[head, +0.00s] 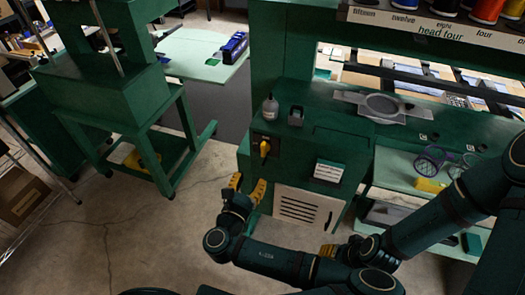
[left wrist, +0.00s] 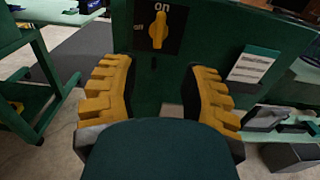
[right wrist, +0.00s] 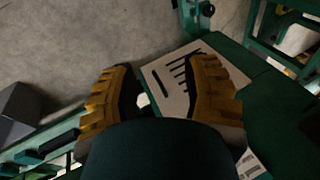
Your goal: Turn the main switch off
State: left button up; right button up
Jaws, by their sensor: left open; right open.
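The main switch is a yellow rotary knob (head: 264,149) on a dark plate on the front of the green machine. In the left wrist view the knob (left wrist: 159,31) stands upright, in line with the "on" label above it; "off" is at its left. My left gripper (head: 247,184) is open and empty, below the switch and apart from it. Its two yellow fingers (left wrist: 160,68) frame the green panel under the knob. My right gripper (head: 328,250) is lower and to the right, mostly hidden by my arm. Its fingers (right wrist: 160,66) are open and empty before the vented panel.
A pale vented panel (head: 302,208) and a white label plate (head: 328,171) are on the machine front. A bottle (head: 270,108) and an embroidery hoop (head: 382,106) are on top. A green stand (head: 125,120) is at left. Bare concrete floor (head: 150,240) lies in front.

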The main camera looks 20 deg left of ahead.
aim_at(262, 152)
pick_arm(q)
jog(key=w+b, duration=0.2)
jog(key=b, duration=0.2)
jog(key=w+b, duration=0.2)
jog(key=b, duration=0.2)
jog(key=w+b, duration=0.3)
jog(key=b, duration=0.1)
jog(key=shift+f, duration=0.25)
jog(key=w, duration=0.4)
jog(key=shift+d+r, duration=0.1)
jog(key=shift+r, duration=0.1)
jog(key=shift+w, duration=0.8)
jog(key=shift+s+d+r, duration=0.1)
grip_shut()
